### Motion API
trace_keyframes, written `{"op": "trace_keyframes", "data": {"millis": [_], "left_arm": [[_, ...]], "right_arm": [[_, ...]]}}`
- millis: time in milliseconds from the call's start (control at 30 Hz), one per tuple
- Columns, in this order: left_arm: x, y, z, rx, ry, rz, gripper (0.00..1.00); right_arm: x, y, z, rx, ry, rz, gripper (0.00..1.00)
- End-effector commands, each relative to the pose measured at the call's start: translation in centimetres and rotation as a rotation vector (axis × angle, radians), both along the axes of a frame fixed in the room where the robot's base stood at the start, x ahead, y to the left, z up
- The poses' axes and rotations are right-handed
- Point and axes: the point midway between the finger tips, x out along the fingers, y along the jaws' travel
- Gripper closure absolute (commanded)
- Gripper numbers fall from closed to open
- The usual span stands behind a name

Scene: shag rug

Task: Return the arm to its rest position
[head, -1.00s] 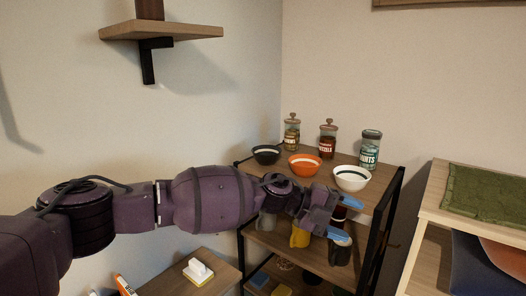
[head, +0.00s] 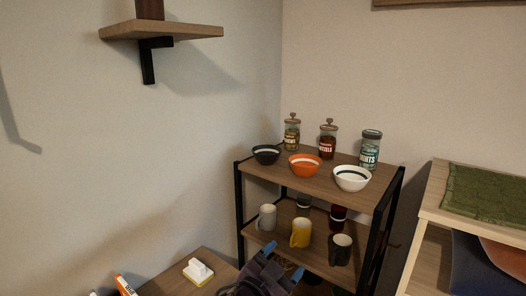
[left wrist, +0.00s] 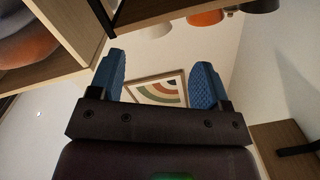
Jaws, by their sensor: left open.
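My left gripper (head: 283,262) is at the bottom middle of the head view, low in front of the shelf unit. Its two blue fingertips are apart, with nothing between them. In the left wrist view the gripper (left wrist: 157,82) is also open and empty, facing up past the shelf edges toward a framed picture (left wrist: 158,88). Most of the left arm is below the head view. My right gripper is not in view.
A shelf unit (head: 228,167) holds black (head: 266,154), orange (head: 305,165) and white (head: 351,178) bowls and jars on top. Grey (head: 267,217), yellow (head: 301,232) and black (head: 341,249) mugs stand below. A side table (head: 215,264) is left; a wooden cabinet (head: 432,213) is right.

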Motion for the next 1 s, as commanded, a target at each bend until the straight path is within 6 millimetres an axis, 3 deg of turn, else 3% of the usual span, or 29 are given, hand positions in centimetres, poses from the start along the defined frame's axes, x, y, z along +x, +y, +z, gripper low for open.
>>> {"op": "trace_keyframes", "data": {"millis": [167, 367, 600, 800, 1000], "left_arm": [[-2.1, 6.6, -4.0, -0.026, 0.226, 0.198, 0.29], [-6.3, 14.1, -8.6, -0.025, 0.485, 0.398, 0.29], [-14.4, 22.6, -13.5, 0.000, 0.806, 0.611, 0.29], [-20.6, 26.9, -15.4, 0.027, 0.999, 0.720, 0.29], [-24.9, 29.4, -16.1, 0.047, 1.123, 0.786, 0.29]], "right_arm": [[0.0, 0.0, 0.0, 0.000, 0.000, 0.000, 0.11], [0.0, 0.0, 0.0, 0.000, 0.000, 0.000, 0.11], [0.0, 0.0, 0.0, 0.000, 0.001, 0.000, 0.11], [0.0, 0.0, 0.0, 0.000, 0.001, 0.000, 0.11], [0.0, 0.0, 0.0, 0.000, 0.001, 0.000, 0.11]]}}
